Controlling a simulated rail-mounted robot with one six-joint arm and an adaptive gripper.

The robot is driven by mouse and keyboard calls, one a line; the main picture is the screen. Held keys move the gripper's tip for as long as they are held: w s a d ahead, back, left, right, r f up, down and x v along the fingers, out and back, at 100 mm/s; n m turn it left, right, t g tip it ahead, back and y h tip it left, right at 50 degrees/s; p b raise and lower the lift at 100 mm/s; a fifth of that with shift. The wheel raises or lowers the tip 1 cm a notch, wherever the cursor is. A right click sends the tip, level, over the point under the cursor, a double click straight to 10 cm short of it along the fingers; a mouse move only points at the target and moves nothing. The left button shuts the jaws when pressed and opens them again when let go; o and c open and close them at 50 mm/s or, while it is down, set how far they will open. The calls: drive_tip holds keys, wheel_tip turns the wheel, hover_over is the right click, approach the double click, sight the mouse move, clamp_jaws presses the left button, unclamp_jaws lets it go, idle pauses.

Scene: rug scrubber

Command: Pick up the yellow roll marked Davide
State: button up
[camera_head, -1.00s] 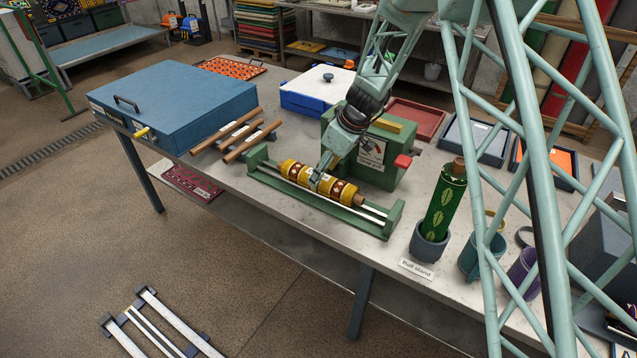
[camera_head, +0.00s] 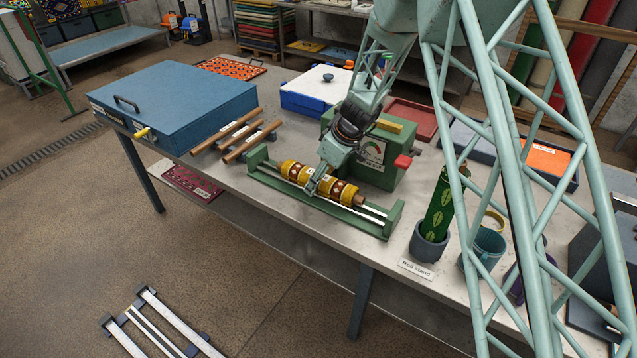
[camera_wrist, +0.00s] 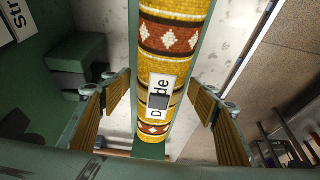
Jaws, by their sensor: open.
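The yellow roll (camera_head: 293,172), banded in brown and white diamonds, lies in a green cradle (camera_head: 382,228) with pale rails on the table. In the wrist view the roll (camera_wrist: 170,40) runs up the picture, and its white label reads "D…de", the middle covered by a dark square. My gripper (camera_head: 313,190) is over the right-hand part of the roll. In the wrist view my gripper (camera_wrist: 165,110) is open, with one ribbed finger pad on each side of the roll and visible gaps between pads and roll.
A green machine (camera_head: 375,160) with a red knob stands right behind the cradle. A green leaf-patterned roll (camera_head: 438,212) stands in a grey holder (camera_head: 428,245) to the right. Brown rods (camera_head: 228,130) and a blue case (camera_head: 170,100) lie to the left.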

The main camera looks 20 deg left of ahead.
drive_tip(key=shift+a+f, duration=0.1)
drive_tip(key=shift+f, duration=0.2)
drive_tip(key=shift+c, duration=0.9)
drive_tip(key=c, duration=1.1)
